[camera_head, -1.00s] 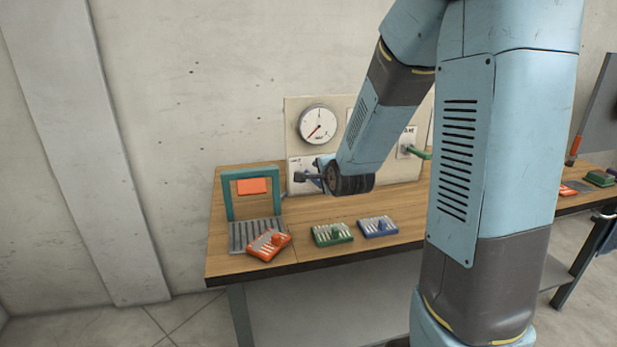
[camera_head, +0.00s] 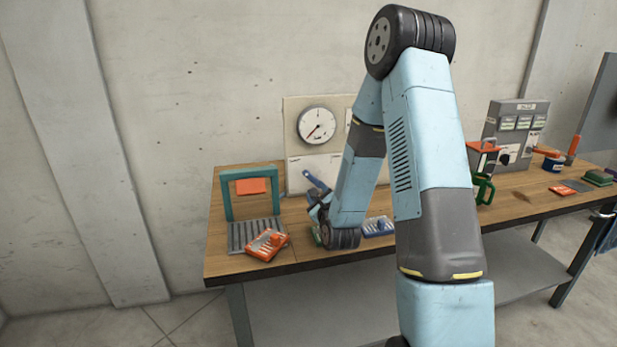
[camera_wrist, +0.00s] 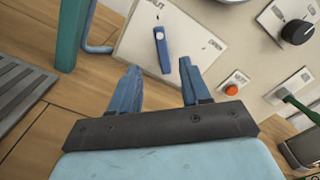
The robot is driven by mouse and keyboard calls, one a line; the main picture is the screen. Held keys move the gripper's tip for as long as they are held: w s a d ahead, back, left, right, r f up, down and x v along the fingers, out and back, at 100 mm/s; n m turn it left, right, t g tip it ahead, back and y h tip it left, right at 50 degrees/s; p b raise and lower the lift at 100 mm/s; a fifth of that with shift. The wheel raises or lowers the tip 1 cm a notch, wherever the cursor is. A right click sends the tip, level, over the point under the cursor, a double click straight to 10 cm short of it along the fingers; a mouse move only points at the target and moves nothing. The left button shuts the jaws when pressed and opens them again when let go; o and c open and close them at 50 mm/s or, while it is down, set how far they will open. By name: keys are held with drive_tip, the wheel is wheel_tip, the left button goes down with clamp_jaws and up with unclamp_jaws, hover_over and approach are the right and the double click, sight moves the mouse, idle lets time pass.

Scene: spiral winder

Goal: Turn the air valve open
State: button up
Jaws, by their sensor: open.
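The air valve's blue lever (camera_wrist: 163,52) shows in the wrist view on a pale plate (camera_wrist: 135,40). One label is at the plate's upper left, and a label that seems to read OPEN is at its right. The lever runs almost straight down the picture. My gripper (camera_wrist: 160,72) is open, with one blue finger on each side of the lever's lower end in the picture. No contact shows, and I cannot tell the depth between them.
A round gauge (camera_head: 318,124) is on the panel above. The wrist view shows a red button (camera_wrist: 232,90) and a black knob (camera_wrist: 297,32).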

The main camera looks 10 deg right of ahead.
sight(308, 177)
drive_tip(key=w, duration=1.2)
drive_tip(key=shift+w, duration=0.35)
drive_tip(key=shift+c, duration=0.5)
clamp_jaws()
